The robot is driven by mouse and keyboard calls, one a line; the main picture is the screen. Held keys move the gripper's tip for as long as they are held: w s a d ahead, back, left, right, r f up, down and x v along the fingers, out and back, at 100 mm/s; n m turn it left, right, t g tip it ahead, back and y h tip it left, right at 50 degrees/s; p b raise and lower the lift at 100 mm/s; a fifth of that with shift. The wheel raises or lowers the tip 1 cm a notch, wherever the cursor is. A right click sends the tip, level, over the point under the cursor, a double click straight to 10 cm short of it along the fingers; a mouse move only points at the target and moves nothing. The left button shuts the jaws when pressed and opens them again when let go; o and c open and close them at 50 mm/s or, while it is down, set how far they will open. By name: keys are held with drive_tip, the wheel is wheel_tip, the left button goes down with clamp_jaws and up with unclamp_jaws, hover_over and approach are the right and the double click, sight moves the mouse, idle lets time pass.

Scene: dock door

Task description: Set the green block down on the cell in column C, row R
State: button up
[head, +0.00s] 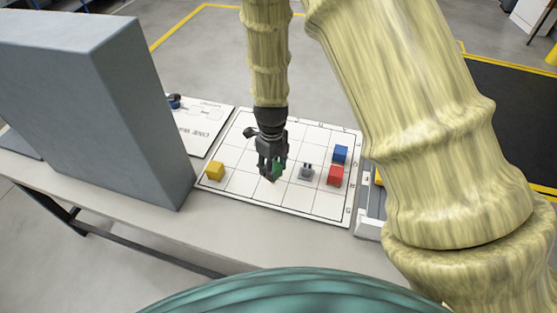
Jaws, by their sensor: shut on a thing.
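My gripper (270,173) is shut on the green block (281,169), which is partly hidden by the fingers. It is over the middle of the white grid board (307,205), and I cannot tell whether the block touches the board. On the board, a yellow block (215,171) sits at the left, a red block (335,176) at the right, and a blue block (340,154) just behind the red one. A small grey piece (306,171) stands between my gripper and the red block. The board's edge letters are too small to read surely.
A tall grey box (120,110) stands on the table (180,225) to the left of the board. A white printed sheet (205,125) with a small dark blue object (174,101) lies behind it. A grey tray (369,215) is at the board's right edge.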

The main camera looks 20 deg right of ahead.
drive_tip(key=w+d, duration=0.1)
drive_tip(key=w+d+b, duration=0.1)
drive_tip(key=w, duration=0.1)
drive_tip(key=w+d, duration=0.1)
drive_tip(key=shift+w+d+f+b, duration=0.15)
drive_tip(key=shift+w+f+b, duration=0.1)
drive_tip(key=shift+w+b, duration=0.15)
drive_tip(key=shift+w+d+f, duration=0.15)
drive_tip(key=shift+w+d, duration=0.1)
drive_tip(key=shift+w, duration=0.25)
drive_tip(key=shift+s+f+b, duration=0.1)
drive_tip(key=shift+f+b, duration=0.2)
drive_tip(key=shift+b, duration=0.15)
drive_tip(key=shift+f+b, duration=1.2)
drive_tip(key=shift+f, duration=0.1)
drive_tip(key=shift+f, duration=0.15)
drive_tip(key=o, duration=1.1)
wheel_tip(320, 180, up, 12)
drive_tip(key=shift+r+b, duration=0.15)
drive_tip(key=shift+b, duration=1.05)
